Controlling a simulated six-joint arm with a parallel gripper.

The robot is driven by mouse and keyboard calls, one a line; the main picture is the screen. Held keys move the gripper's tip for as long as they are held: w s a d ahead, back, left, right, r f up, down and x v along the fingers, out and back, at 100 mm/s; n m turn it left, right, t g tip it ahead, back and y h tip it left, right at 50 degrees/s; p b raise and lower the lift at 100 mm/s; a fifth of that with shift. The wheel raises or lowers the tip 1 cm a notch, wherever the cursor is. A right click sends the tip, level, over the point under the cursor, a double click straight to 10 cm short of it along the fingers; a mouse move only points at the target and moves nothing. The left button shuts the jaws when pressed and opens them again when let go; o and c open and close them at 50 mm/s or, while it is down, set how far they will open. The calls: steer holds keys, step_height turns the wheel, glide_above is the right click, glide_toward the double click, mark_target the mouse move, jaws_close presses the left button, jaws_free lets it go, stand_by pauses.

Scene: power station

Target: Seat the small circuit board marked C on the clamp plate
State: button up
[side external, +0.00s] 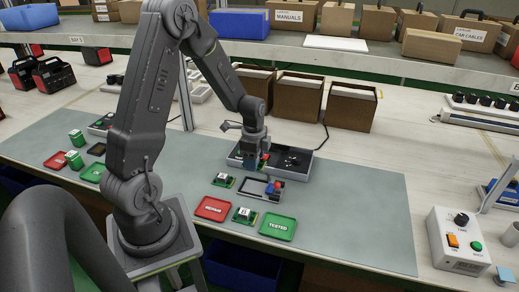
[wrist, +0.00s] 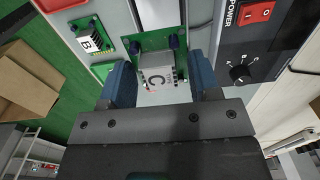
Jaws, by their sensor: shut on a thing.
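In the side view my gripper (side external: 252,162) is low over the left part of a grey unit with a dark panel (side external: 290,160). The board is too small to make out there. I cannot tell for certain which part is the clamp plate.
A panel with a red power switch (wrist: 254,13) and a black knob (wrist: 239,72) lies close to the right. A board marked B (wrist: 88,42) is at the left. In front of the unit lie a small frame (side external: 262,188), a red tray (side external: 212,208) and a green tray (side external: 278,226).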

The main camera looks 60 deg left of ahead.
mark_target(255, 187)
steer(key=shift+f, duration=4.25)
steer(key=shift+f, duration=0.55)
steer(key=o, duration=1)
step_height(255, 187, up, 13)
steer(key=shift+f, duration=0.15)
steer(key=shift+d+r, duration=0.1)
steer(key=shift+r, duration=0.55)
steer(key=s+d+r+n+t, duration=0.2)
steer(key=s+d+r+n, duration=0.2)
steer(key=d+r, duration=0.5)
steer(key=s+d+r+n+t, duration=0.3)
steer(key=s+d+r+n, duration=0.2)
steer(key=s+d+r, duration=0.3)
steer(key=d+r, duration=0.1)
steer(key=d, duration=0.1)
steer(key=shift+s+d+r+t, duration=0.15)
steer(key=shift+s+d+t, duration=0.15)
steer(key=shift+s+d, duration=0.05)
